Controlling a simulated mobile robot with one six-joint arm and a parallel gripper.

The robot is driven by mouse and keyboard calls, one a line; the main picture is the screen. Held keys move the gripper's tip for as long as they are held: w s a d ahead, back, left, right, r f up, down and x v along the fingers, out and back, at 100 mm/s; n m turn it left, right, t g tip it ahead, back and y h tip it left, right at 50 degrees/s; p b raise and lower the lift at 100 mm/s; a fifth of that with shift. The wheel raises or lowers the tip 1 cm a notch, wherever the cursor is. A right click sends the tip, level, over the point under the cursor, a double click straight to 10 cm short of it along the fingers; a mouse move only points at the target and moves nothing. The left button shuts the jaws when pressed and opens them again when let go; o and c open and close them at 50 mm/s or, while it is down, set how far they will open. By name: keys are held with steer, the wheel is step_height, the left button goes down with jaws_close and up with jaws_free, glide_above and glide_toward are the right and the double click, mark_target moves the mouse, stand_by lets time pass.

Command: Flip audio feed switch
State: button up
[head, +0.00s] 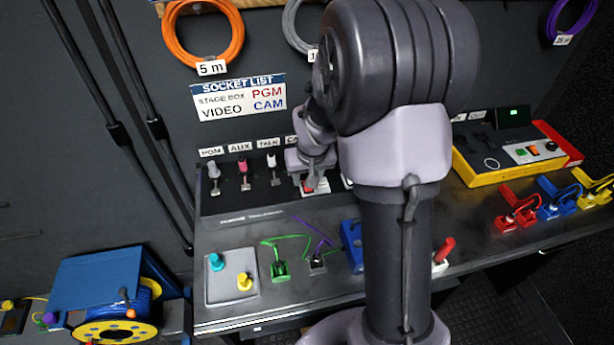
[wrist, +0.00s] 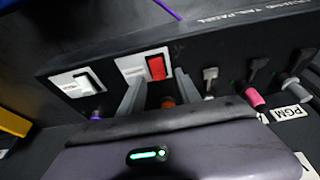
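A red rocker switch (wrist: 156,68) sits on a white plate on the dark panel in the wrist view. It also shows in the head view (head: 309,187), partly covered by my gripper. A white rocker switch (wrist: 85,82) on its own white plate is to its left in the wrist view; my arm mostly hides it in the head view. The label naming the audio feed is not readable. My gripper (wrist: 159,82) is open, its two grey fingers apart with the red switch in line with the gap. Whether they touch the switch or plate cannot be told.
Grey (head: 214,175), pink (head: 245,170) and white (head: 272,165) plugs stand left of the red switch. An orange plug (wrist: 167,102) shows between my fingers. Cable connectors (head: 280,269) and a yellow-cased unit (head: 505,150) occupy the desk. My arm hides the middle.

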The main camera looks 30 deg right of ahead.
steer(key=p+v, duration=0.6)
steer(key=v, duration=1.1)
steer(key=shift+r+p, duration=0.2)
steer(key=shift+p, duration=0.15)
steer(key=shift+s+a, duration=0.1)
steer(key=shift+s, duration=0.05)
